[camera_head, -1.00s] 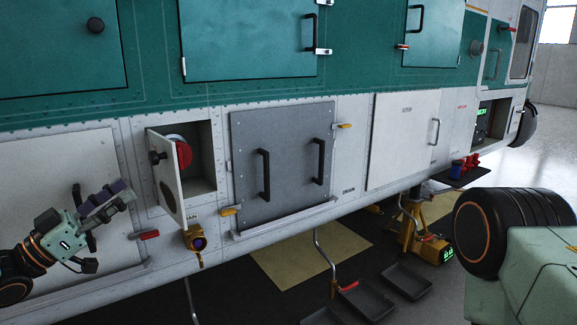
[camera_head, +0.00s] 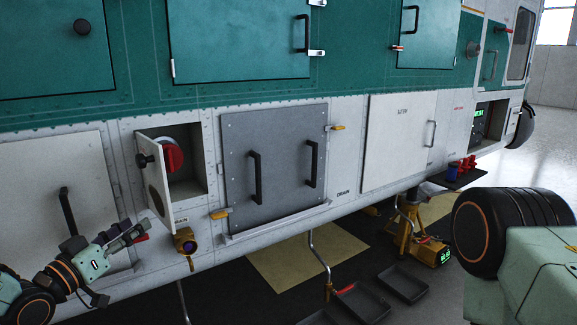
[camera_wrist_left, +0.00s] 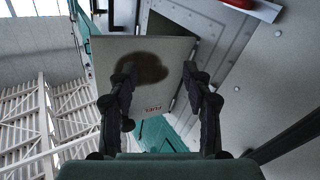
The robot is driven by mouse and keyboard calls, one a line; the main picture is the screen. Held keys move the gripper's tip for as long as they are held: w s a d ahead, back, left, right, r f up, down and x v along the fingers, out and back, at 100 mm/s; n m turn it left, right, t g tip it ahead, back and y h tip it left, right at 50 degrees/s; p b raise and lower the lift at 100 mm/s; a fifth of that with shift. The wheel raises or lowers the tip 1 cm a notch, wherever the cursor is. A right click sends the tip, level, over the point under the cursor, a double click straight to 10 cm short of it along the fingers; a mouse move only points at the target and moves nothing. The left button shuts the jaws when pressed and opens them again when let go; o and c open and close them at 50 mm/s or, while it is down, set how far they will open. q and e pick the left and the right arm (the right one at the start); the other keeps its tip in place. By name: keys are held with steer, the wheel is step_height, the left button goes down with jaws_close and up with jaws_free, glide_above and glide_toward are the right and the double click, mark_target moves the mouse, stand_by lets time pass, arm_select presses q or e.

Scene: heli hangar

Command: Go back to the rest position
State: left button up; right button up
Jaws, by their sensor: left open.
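My left gripper (camera_head: 140,231) is at the lower left in the head view, in front of the white lower panel and below the small open hatch door (camera_head: 153,190). Its fingers are apart with nothing between them; it also shows in the left wrist view (camera_wrist_left: 160,88). There the hatch door (camera_wrist_left: 115,60), with a dark round shadow and a small red label, lies beyond the fingers, apart from them as far as I can tell. The open compartment holds a red round part (camera_head: 173,158). My right gripper is not in view.
The fuselage side (camera_head: 345,110) runs across the view. A grey panel with two black handles (camera_head: 272,165) is closed. A brass drain fitting (camera_head: 186,243) hangs near my left gripper. Black trays (camera_head: 402,284) and a yellow jack (camera_head: 425,245) are on the floor.

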arm_select(q)
steer(key=s+d+f+n+g+y, duration=0.2)
steer(key=s+d+f+g, duration=0.4)
steer(key=f, duration=0.5)
steer(key=s+d+f+n+g+y, duration=0.1)
steer(key=s+d+f+g+y, duration=0.15)
steer(key=s+f, duration=0.7)
steer(key=s+d+f+g+y, duration=0.1)
steer(key=s+f+g, duration=0.3)
steer(key=s, duration=0.9)
steer(key=s+d+f+m+g+y, duration=0.1)
steer(key=s+f+g, duration=0.4)
steer(key=s, duration=0.8)
step_height(320, 180, down, 3)
steer(key=shift+s+r, duration=0.1)
steer(key=shift+s, duration=0.2)
